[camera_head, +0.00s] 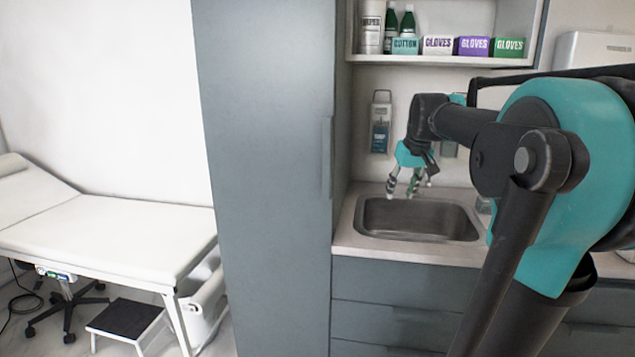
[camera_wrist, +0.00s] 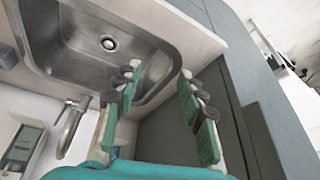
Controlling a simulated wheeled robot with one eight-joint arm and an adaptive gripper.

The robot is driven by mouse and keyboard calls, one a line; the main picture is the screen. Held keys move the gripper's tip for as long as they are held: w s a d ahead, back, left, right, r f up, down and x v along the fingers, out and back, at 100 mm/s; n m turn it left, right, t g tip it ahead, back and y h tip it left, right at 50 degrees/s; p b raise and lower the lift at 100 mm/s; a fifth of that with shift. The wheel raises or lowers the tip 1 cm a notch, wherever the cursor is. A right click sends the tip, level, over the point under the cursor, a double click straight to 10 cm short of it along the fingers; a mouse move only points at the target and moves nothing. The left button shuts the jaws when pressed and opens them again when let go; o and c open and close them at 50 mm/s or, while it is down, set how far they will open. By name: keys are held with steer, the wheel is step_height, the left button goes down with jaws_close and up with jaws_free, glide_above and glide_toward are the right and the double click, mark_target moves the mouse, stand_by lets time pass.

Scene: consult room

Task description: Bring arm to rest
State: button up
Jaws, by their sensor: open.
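My gripper (camera_head: 409,186) hangs from my outstretched arm above the metal sink (camera_head: 418,219) in the head view. Its fingers point down and are spread apart with nothing between them. In the wrist view my gripper (camera_wrist: 160,105) shows two green-padded fingers, open and empty. The sink basin (camera_wrist: 75,38) with its drain lies beyond the left finger there. My arm fills the right side of the head view and hides part of the counter.
A tall grey cabinet (camera_head: 265,180) stands left of the sink. A shelf (camera_head: 440,60) with glove boxes and bottles is above. A dispenser (camera_head: 381,122) hangs on the wall behind. A faucet (camera_wrist: 72,128) is near the left finger. An examination bed (camera_head: 110,235) is far left.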

steer(key=s+a+f, duration=0.2)
steer(key=s+f, duration=0.9)
steer(key=f, duration=0.4)
steer(key=s+a+f+m, duration=0.1)
steer(key=s+a+f, duration=0.1)
steer(key=s+f, duration=1)
step_height(320, 180, down, 3)
steer(key=shift+s+a+r+h, duration=0.1)
steer(key=shift+s+a+h, duration=0.1)
steer(key=shift+h, duration=0.2)
